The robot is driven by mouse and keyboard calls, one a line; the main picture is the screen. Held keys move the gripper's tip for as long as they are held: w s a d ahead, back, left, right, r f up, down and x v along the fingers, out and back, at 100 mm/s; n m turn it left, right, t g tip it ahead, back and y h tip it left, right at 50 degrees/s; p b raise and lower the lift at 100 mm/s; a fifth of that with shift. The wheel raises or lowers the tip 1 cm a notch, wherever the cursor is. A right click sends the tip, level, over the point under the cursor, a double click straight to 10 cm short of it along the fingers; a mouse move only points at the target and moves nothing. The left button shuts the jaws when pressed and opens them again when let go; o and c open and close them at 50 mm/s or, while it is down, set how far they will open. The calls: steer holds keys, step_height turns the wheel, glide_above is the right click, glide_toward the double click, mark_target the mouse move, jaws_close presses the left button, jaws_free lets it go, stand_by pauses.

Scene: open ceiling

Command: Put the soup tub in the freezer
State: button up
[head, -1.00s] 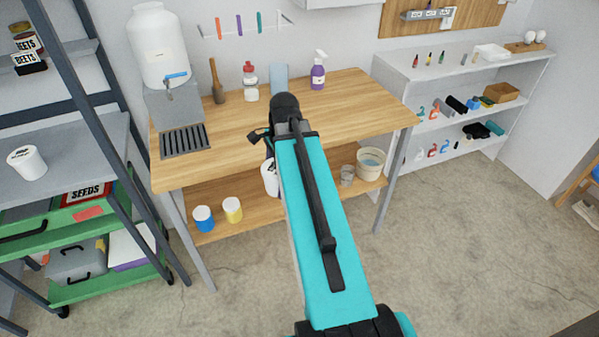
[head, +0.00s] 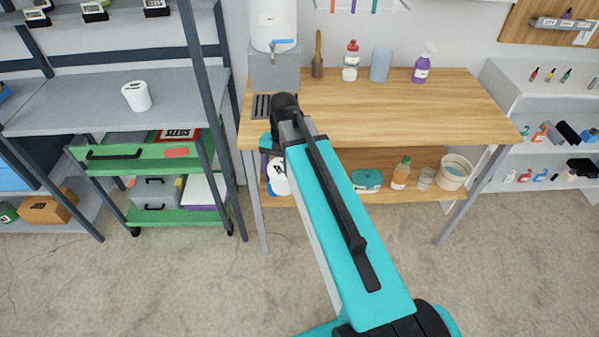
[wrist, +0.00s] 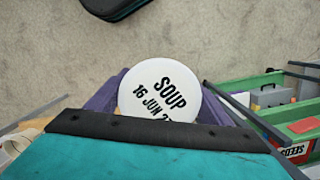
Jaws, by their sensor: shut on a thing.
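The soup tub (wrist: 162,88) shows in the wrist view as a round white lid lettered "SOUP 16 JUN". My gripper (wrist: 160,100) is shut on it, with a purple finger on each side. The dark wrist edge hides the lid's lower part. In the head view the white tub (head: 278,178) shows just left of my arm, mostly hidden by it, in front of the workbench's lower left. No freezer can be made out in either view.
A wooden workbench (head: 400,110) stands ahead. On its left are a grey shelf rack (head: 70,115) bearing another white tub (head: 136,97), and a green drawer cart (head: 112,160). White shelves (head: 540,100) stand at the right. The concrete floor in front is clear.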

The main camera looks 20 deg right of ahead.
steer(key=n, duration=0.1)
steer(key=a+n, duration=0.2)
steer(key=n, duration=0.1)
steer(key=shift+w+f+h, duration=0.3)
steer(key=shift+f, duration=0.1)
steer(key=n, duration=0.3)
steer(key=shift+w+d+n+g, duration=0.1)
steer(key=shift+w+n+g, duration=0.05)
steer(key=shift+n+g, duration=0.15)
